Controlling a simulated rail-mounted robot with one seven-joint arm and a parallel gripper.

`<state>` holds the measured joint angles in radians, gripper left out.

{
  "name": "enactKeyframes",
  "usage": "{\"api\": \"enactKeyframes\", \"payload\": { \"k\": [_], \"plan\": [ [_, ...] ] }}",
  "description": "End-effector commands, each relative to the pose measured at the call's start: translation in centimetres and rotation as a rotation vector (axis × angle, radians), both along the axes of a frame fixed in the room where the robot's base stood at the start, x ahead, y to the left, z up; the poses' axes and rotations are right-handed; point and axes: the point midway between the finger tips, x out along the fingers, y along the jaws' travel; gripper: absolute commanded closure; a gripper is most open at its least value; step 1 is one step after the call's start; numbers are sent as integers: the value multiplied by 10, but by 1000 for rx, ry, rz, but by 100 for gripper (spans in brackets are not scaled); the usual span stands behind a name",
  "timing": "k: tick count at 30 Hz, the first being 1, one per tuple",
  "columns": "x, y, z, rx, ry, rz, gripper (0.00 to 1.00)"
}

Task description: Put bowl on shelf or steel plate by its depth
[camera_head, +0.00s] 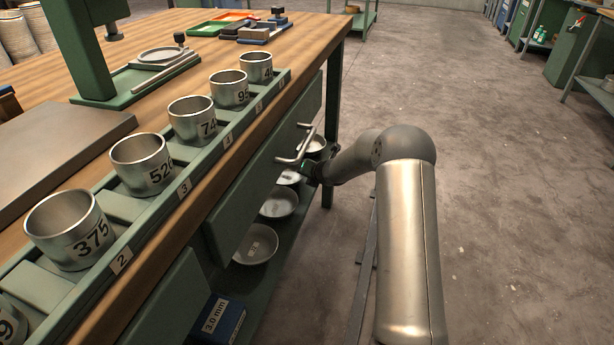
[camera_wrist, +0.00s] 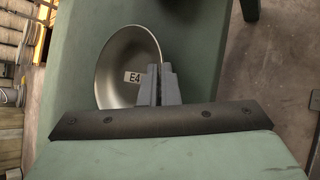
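A shallow metal bowl labelled E4 (camera_wrist: 118,55) sits on a green surface in the wrist view. My gripper's fingers (camera_wrist: 160,78) are close together at the bowl's right rim, and the rim appears pinched between them. A flat grey steel plate (camera_head: 50,140) lies on the bench top.
Numbered metal cups, such as 375 (camera_head: 68,230), stand in a green rack along the bench edge. A drawer handle (camera_head: 297,148) juts out above the bowls. A blue box marked 3.0 mm (camera_head: 222,320) is on the lower shelf. The floor (camera_head: 500,180) at right is clear.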

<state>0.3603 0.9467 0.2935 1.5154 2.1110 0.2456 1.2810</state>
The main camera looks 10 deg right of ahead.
Motion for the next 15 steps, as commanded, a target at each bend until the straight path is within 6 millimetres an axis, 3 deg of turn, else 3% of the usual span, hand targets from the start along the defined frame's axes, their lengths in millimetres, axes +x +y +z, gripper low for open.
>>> {"api": "enactKeyframes", "payload": {
  "k": [7, 10, 15],
  "plan": [
    [0, 0, -1, 0, 0, 0, 100],
    [0, 0, 0, -1, 1, -1, 76],
    [0, 0, 0, -1, 1, -1, 76]
  ]
}}
